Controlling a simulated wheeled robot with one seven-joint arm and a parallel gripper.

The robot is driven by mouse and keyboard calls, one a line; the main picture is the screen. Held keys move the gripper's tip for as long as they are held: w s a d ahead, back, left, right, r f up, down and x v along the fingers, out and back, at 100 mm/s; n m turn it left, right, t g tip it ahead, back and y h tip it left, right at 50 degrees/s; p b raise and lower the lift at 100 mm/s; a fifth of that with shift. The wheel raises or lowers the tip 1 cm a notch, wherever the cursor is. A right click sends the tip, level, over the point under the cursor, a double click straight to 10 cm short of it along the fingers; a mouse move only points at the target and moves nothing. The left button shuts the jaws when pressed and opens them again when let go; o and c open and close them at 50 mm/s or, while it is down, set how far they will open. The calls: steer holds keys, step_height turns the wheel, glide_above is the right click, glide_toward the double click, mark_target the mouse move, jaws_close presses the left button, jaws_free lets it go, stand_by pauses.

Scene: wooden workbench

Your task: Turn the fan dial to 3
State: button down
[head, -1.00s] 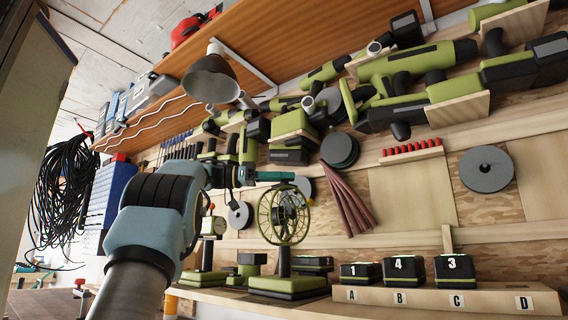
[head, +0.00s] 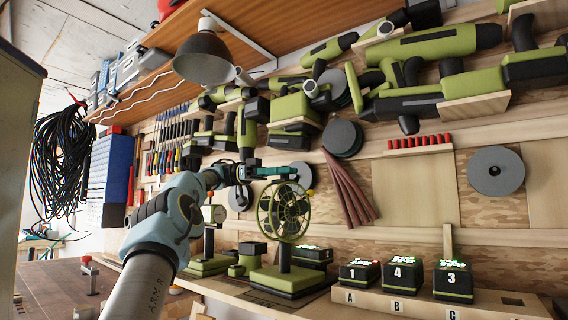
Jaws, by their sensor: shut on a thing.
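The fan (head: 284,215) has a round green wire cage on a dark post. Its square green and black base (head: 290,280) stands on the ledge. I cannot make out its dial or a number setting in the head view. My gripper (head: 286,172) is level with the top edge of the cage, with its dark teal fingers pointing right. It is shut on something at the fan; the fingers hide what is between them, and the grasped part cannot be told.
Left of the fan stands a gauge on a post (head: 214,214). To the right, a wooden rack (head: 420,304) bears battery blocks numbered 1, 4 and 3. A lamp (head: 203,55) hangs above. A red-brown workbench (head: 55,285) lies at lower left.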

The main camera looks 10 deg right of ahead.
stand_by(0.7)
steer(key=c, duration=0.7)
jaws_free()
